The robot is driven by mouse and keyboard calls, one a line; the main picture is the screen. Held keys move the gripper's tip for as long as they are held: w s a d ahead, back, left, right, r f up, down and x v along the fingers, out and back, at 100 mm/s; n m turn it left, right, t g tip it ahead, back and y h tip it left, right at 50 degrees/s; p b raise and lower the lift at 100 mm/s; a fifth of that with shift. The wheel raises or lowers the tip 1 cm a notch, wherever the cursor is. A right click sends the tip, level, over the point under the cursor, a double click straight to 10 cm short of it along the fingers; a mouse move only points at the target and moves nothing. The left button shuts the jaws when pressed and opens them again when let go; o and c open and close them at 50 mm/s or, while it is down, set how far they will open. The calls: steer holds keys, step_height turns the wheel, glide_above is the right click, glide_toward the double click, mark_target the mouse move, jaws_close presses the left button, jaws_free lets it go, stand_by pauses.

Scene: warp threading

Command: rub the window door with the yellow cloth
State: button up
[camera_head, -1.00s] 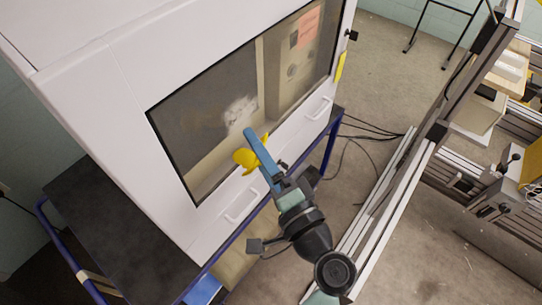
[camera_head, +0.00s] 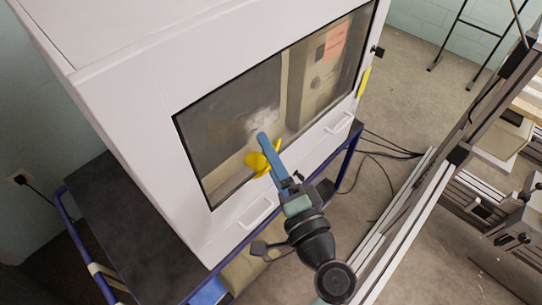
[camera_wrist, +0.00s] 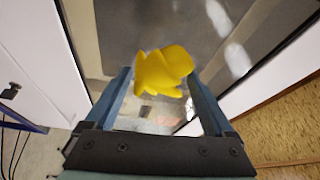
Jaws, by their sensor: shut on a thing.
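The yellow cloth (camera_head: 257,164) is crumpled between the blue fingers of my gripper (camera_head: 268,148), in front of the lower part of the window door. In the wrist view the cloth (camera_wrist: 163,72) sits at the tips of my gripper (camera_wrist: 160,85), which is shut on it. The window door (camera_head: 225,125) is a dark glass pane in a white cabinet front, with a pale smudge on the glass above the gripper. The wrist view also shows the glass close behind the cloth. I cannot tell whether the cloth touches it.
Two white handles (camera_head: 258,212) sit on the cabinet front below the glass. The cabinet stands on a blue-framed cart with a dark top (camera_head: 110,215). Black cables (camera_head: 385,150) lie on the floor. A metal profile frame (camera_head: 400,220) stands at the right.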

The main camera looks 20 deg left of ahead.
steer(key=shift+w+a, duration=0.3)
steer(key=shift+a, duration=0.5)
